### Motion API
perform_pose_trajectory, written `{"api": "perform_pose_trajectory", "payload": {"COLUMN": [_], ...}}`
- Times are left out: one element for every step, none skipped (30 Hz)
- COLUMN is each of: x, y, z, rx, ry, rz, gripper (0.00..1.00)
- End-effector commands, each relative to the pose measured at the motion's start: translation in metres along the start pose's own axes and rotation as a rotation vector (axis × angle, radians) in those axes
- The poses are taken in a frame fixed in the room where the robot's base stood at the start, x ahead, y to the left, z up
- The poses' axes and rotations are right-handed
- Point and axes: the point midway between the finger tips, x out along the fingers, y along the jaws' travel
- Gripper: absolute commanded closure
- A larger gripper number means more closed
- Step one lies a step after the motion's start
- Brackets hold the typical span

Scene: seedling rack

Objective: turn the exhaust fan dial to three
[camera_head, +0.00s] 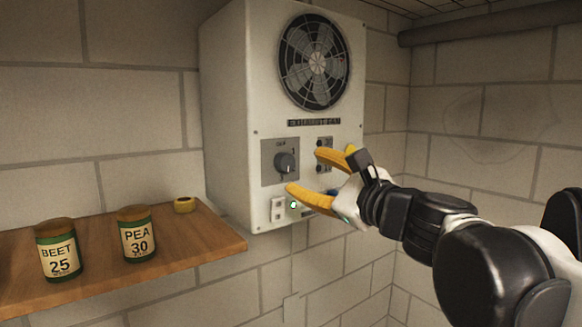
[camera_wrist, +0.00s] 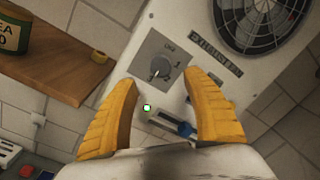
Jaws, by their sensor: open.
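The exhaust fan dial (camera_head: 286,163) is a dark round knob on a grey square plate, on the front of a white fan box (camera_head: 228,110). In the wrist view the dial (camera_wrist: 160,70) shows a pale pointer mark and small markings around it, too small to read surely. My gripper (camera_head: 306,172) has yellow fingers spread apart and empty, in front of the panel just right of the dial. In the wrist view my gripper (camera_wrist: 158,78) has its fingertips on either side of the dial in the picture. I cannot see any contact.
The round fan grille (camera_head: 315,62) is above the dial. A small switch plate with a green light (camera_head: 293,204) is below it. A wooden shelf (camera_head: 190,255) at the left holds a BEET can (camera_head: 58,250), a PEA can (camera_head: 136,234) and a small yellow object (camera_head: 184,204).

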Motion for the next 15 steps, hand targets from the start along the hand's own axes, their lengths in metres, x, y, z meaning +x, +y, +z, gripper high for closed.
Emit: {"api": "perform_pose_trajectory", "payload": {"x": [-0.012,-0.017,-0.024,-0.028,-0.032,-0.036,-0.038,-0.041,-0.043,-0.044,-0.044,-0.045,-0.045,-0.045,-0.045], "y": [-0.001,0.0,-0.001,-0.001,0.0,0.0,-0.001,-0.001,0.0,0.0,0.0,0.0,0.0,0.0,0.0], "z": [-0.001,0.0,-0.001,-0.001,-0.001,-0.001,-0.001,-0.001,0.0,0.0,0.0,0.0,0.0,0.0,0.0], "rx": [0.0,0.0,0.0,0.0,0.0,0.0,0.0,0.0,0.0,0.0,0.0,0.0,0.0,0.0,0.0], "ry": [0.002,0.002,0.002,0.002,0.001,0.001,0.001,0.001,0.001,0.0,0.0,0.0,0.0,0.0,0.0], "rz": [-0.002,-0.002,-0.003,-0.002,-0.002,-0.002,-0.002,-0.002,-0.001,-0.001,0.0,0.0,0.0,0.0,0.0], "gripper": [0.42,0.42,0.42,0.42,0.42,0.42,0.42,0.42,0.42,0.42,0.42,0.42,0.42,0.42,0.42]}}
